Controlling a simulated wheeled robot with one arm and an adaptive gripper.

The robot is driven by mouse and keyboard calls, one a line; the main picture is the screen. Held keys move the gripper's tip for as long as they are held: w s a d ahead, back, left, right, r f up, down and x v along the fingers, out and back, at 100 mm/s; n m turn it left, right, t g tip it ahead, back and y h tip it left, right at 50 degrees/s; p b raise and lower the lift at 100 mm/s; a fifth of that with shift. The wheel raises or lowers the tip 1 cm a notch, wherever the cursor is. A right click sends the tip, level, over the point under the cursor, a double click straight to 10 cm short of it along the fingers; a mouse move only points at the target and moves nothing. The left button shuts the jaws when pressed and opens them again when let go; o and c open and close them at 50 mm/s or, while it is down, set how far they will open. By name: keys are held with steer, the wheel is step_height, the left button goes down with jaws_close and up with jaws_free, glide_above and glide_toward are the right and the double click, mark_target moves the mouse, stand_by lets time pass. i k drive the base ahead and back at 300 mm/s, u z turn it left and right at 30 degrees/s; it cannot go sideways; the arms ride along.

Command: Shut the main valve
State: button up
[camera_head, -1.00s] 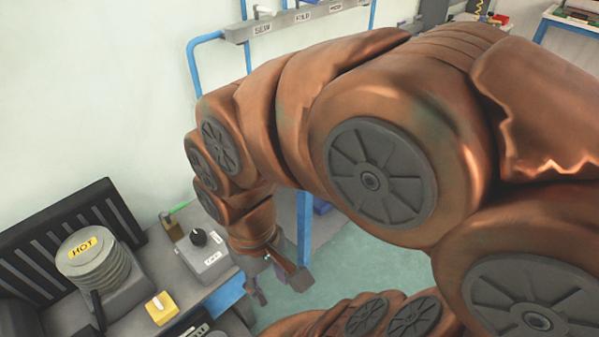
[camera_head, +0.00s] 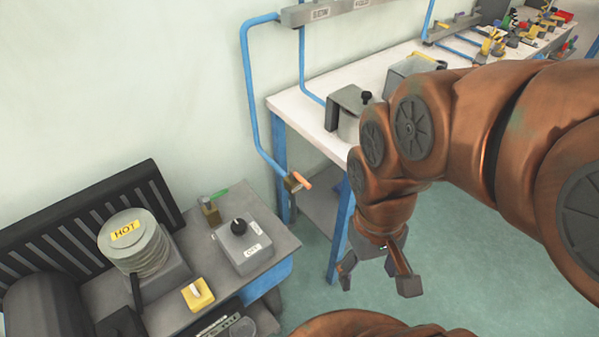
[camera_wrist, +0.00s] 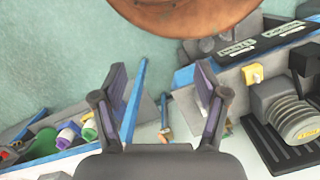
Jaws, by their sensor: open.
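A brass valve with an orange lever (camera_head: 299,181) sits at the low end of a blue pipe (camera_head: 250,110) on the wall. A small orange and brass piece, likely this valve (camera_wrist: 167,133), shows between my fingers in the wrist view. My gripper (camera_head: 378,276) is open and empty, to the right of and lower in the picture than the valve, apart from it. Its two fingers (camera_wrist: 160,92) stand wide apart in the wrist view.
A grey manifold (camera_head: 325,10) with labels hangs above. A white-topped table (camera_head: 290,102) with blue legs stands behind my gripper.

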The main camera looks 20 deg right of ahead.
mark_target(294, 174)
steer(key=z, duration=0.9)
steer(key=k, duration=0.9)
steer(key=u, duration=1.3)
steer(key=i, duration=0.5)
steer(key=z, duration=0.05)
